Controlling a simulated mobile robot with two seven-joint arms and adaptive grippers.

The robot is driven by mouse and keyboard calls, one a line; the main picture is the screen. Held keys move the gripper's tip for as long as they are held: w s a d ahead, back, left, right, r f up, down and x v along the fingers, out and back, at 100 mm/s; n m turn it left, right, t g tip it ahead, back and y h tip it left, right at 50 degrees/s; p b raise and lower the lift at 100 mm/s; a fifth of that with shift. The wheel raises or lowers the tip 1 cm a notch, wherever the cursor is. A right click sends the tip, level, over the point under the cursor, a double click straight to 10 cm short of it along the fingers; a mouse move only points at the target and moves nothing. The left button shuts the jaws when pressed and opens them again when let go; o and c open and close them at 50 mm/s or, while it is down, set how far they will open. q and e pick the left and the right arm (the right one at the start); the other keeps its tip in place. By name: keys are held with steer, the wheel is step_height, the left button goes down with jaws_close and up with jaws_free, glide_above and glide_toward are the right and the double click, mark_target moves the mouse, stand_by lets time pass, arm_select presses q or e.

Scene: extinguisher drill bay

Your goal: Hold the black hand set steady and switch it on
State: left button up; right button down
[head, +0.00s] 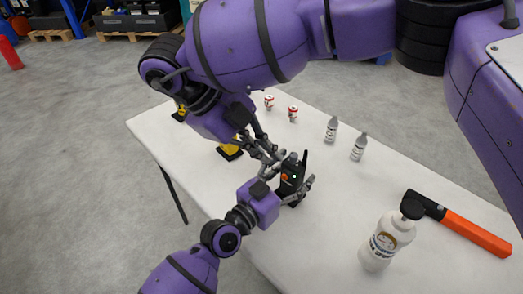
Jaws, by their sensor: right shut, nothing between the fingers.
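The black hand set (291,186) stands upright on the white table near its front edge, with a short antenna and a small orange mark. A small pale-green bright spot shows on its face. My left gripper (291,184) comes from the lower left and is shut on the hand set, one finger on each side. My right gripper (276,157) reaches down from above. Its fingers are shut and empty, close to the top left of the hand set. Whether they touch it I cannot tell.
A yellow-and-black object (231,151) stands behind my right gripper. Two red-and-white cans (292,114) and two grey bottles (358,148) stand farther back. A white bottle (382,246) and an orange-handled tool (474,233) are at right. The table (330,205) is clear between.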

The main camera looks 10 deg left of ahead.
arm_select(q)
steer(key=v, duration=1.2)
steer(key=shift+a, duration=0.1)
